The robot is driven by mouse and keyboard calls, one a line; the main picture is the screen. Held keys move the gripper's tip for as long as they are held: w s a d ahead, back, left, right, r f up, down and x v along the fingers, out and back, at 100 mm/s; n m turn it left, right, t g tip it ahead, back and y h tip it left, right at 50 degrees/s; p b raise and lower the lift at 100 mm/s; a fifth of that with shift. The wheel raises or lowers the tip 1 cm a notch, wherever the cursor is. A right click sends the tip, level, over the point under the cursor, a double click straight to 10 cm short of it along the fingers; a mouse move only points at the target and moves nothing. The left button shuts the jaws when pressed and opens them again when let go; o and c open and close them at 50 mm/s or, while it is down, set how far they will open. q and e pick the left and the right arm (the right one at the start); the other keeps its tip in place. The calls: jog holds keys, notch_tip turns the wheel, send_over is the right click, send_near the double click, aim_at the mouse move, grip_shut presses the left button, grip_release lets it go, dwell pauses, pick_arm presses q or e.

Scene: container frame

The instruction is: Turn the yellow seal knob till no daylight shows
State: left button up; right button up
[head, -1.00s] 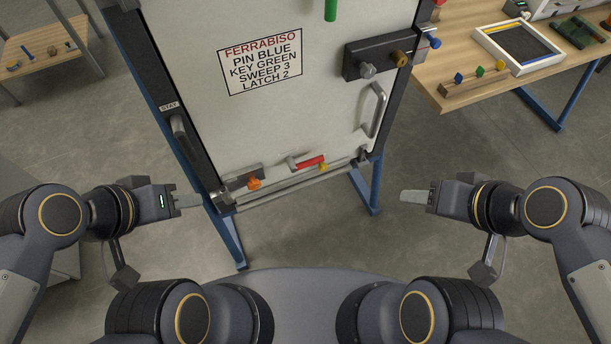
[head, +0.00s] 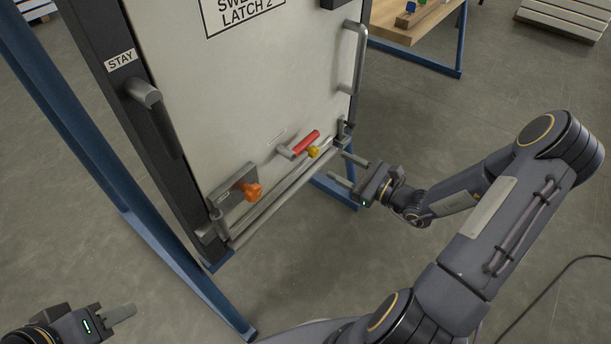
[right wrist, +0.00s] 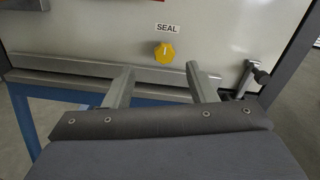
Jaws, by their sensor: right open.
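The yellow seal knob (head: 313,152) sits low on the pale door panel (head: 250,75), near its bottom edge and just below a red-gripped lever. In the right wrist view the knob (right wrist: 165,52) is under a SEAL label (right wrist: 167,28). My right gripper (head: 341,168) is open and empty, to the right of the knob and apart from it. In the right wrist view its fingers (right wrist: 160,70) point toward the panel, with the knob between and beyond the tips. My left gripper (head: 125,313) is at the lower left, far from the panel; its fingers overlap in view. I cannot make out any daylight gap.
A red-gripped lever (head: 305,144), an orange knob (head: 249,191) and a long grey rail (head: 285,195) are close by. A latch (head: 344,132) is at the lower right corner, and a D-handle (head: 355,60) above it. Blue frame legs (head: 335,190) stand below.

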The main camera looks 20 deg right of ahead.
aim_at(316, 153)
jog(key=shift+m+h, duration=0.3)
jog(key=x, duration=0.2)
jog(key=b+x, duration=0.1)
jog(key=x, duration=0.4)
jog(key=shift+w+f+b, duration=0.3)
jog(key=shift+w+b, duration=0.1)
